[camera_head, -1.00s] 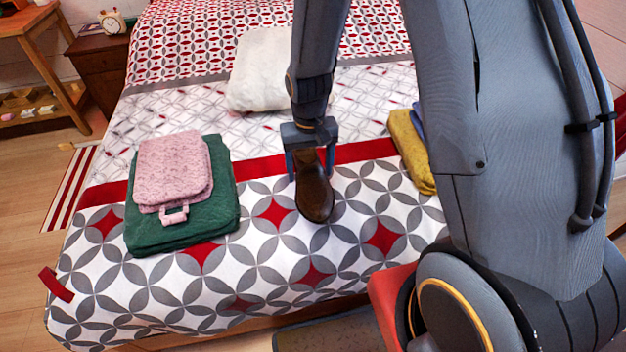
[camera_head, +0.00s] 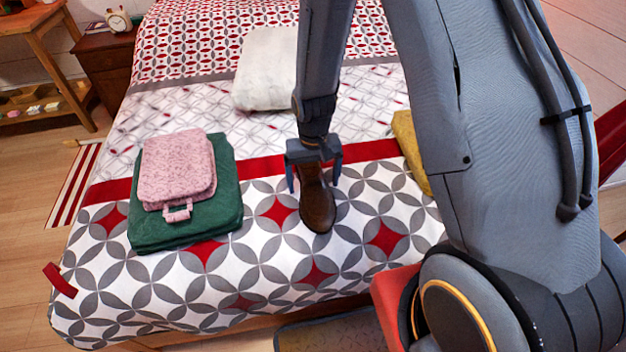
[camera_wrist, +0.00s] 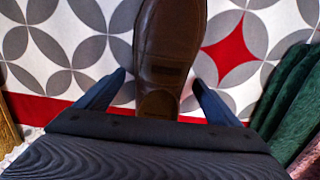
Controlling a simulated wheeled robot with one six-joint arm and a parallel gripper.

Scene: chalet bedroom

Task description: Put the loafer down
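The dark brown loafer (camera_head: 318,208) lies on the patterned bedspread near the foot of the bed, its toe pointing toward the head camera. It also shows in the wrist view (camera_wrist: 170,45), running between my fingers. My gripper (camera_head: 315,185) is just above the loafer's rear end, one finger on each side. In the wrist view my gripper (camera_wrist: 157,88) is open, with strips of bedspread visible between the fingers and the shoe. The rear part of the loafer is partly hidden by the gripper.
A pink bag (camera_head: 177,165) lies on a folded green cloth (camera_head: 225,215) left of the loafer. A yellow folded cloth (camera_head: 408,145) is at right, partly behind my arm. A white pillow (camera_head: 265,75) lies farther back. Bedspread in front of the loafer is clear.

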